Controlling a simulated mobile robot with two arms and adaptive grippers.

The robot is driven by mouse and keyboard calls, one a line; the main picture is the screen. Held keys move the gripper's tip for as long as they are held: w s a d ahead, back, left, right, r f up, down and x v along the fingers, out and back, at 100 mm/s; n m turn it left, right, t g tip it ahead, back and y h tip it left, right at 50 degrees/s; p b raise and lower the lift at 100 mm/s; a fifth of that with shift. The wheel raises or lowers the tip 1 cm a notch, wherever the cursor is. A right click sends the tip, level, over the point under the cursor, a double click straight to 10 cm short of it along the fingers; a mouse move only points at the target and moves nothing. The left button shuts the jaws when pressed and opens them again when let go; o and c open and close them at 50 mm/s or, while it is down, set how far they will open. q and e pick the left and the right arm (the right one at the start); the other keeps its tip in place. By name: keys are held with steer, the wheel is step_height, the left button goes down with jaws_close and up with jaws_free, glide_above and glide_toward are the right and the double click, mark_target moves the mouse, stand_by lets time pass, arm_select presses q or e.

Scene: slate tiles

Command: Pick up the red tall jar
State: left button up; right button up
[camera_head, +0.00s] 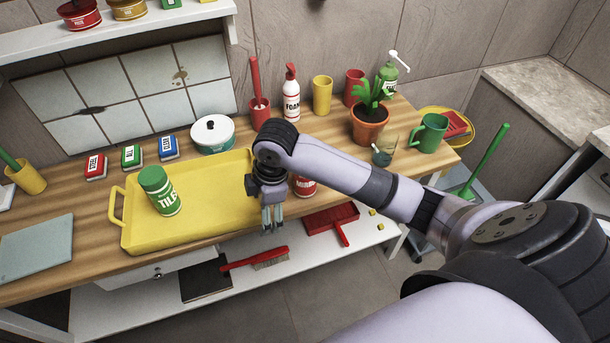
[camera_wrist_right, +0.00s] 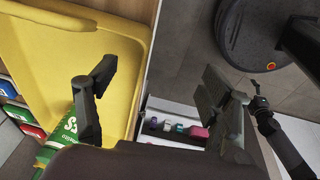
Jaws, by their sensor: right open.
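A red jar with a white label (camera_head: 305,193) stands on the wooden counter, just right of the yellow tray. My right arm hides its upper part, so its full height cannot be told. My right gripper (camera_head: 272,222) points down by the tray's right end and the counter's front edge, left of and nearer than the red jar. In the right wrist view its fingers (camera_wrist_right: 165,100) are spread with nothing between them. The red jar cannot be made out there. My left gripper is not in the head view.
A yellow tray (camera_head: 218,213) holds a green-capped jar (camera_head: 160,190), which also shows in the right wrist view (camera_wrist_right: 68,130). A white pot (camera_head: 212,146), a foam bottle (camera_head: 291,100) and a potted plant (camera_head: 369,127) stand behind. A red dustpan (camera_head: 330,217) lies on the lower shelf.

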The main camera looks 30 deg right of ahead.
steer(key=w+d+r+n+g+h, duration=0.1)
steer(key=w+d+r+n, duration=0.15)
steer(key=d+r, duration=0.55)
steer(key=w+d+r+n+g+h, duration=0.1)
steer(key=w+d+r, duration=0.2)
steer(key=d+r, duration=0.55)
steer(key=f, duration=0.3)
steer(key=a+f+p, duration=0.1)
steer(key=f, duration=0.3)
steer(key=a+f+p, duration=0.1)
steer(key=f, duration=0.2)
steer(key=shift+w+f, duration=0.2)
steer(key=shift+w, duration=0.1)
steer(key=f+p, duration=0.1)
steer(key=f, duration=0.4)
steer(key=shift+s+d+f+p, duration=0.1)
steer(key=shift+d+f+p, duration=0.1)
steer(key=shift+p, duration=0.2)
steer(key=shift+r, duration=0.1)
steer(key=shift+c, duration=0.5)
steer(key=c, duration=1.6)
